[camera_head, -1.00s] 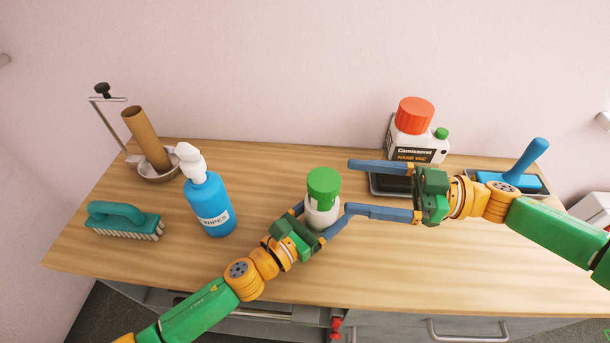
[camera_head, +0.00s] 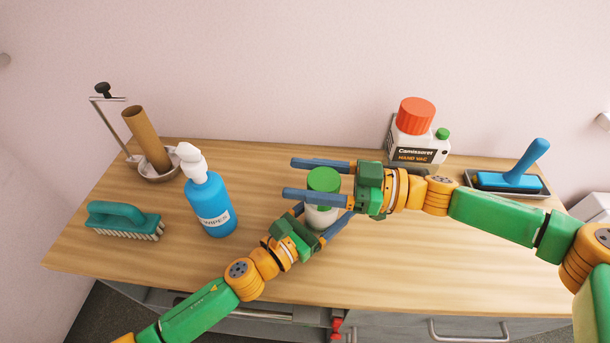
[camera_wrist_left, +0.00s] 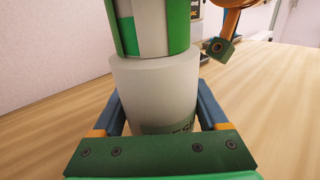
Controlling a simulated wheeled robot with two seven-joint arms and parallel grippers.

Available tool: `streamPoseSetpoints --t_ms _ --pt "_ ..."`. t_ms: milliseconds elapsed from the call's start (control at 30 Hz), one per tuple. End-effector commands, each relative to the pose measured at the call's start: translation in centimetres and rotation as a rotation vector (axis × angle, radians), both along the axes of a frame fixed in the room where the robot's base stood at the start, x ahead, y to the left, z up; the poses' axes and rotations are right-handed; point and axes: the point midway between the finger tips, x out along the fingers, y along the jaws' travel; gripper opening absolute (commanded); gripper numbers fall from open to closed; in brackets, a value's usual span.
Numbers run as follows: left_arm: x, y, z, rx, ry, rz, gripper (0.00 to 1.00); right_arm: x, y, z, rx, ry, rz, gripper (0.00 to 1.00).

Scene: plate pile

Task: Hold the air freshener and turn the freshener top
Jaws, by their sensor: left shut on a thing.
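The air freshener stands upright on the table, with a white body (camera_head: 321,216) and a green top (camera_head: 323,178). My left gripper (camera_head: 323,212) is shut on the white body, one finger on each side. In the left wrist view the body (camera_wrist_left: 155,85) fills the space between the fingers, and the lower part of the green top (camera_wrist_left: 150,28) shows above it. My right gripper (camera_head: 303,180) comes from the right with its fingers apart. One finger passes behind the green top and one in front, tips reaching beyond it. Contact with the top cannot be made out.
A blue pump bottle (camera_head: 210,205) and a teal brush (camera_head: 122,220) stand left. A cardboard tube (camera_head: 146,140) rests in a bowl behind them. A white container with a red lid (camera_head: 415,115) and a blue roller on a tray (camera_head: 510,178) are at the back right. The front right table is clear.

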Motion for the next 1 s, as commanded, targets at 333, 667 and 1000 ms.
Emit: streamPoseSetpoints --t_ms 333,667,1000 --pt "0.0 0.0 0.0 0.000 0.000 -0.001 0.07 0.1 0.0 0.0 0.004 0.003 -0.050 0.10" --pt "-0.1 -0.1 0.0 -0.001 -0.001 -0.003 0.07 0.7 0.0 0.0 0.009 0.007 -0.275 0.10" --pt "-0.1 -0.1 0.0 0.000 -0.001 -0.004 0.07 1.1 -0.1 0.1 0.008 0.002 -0.504 0.10"
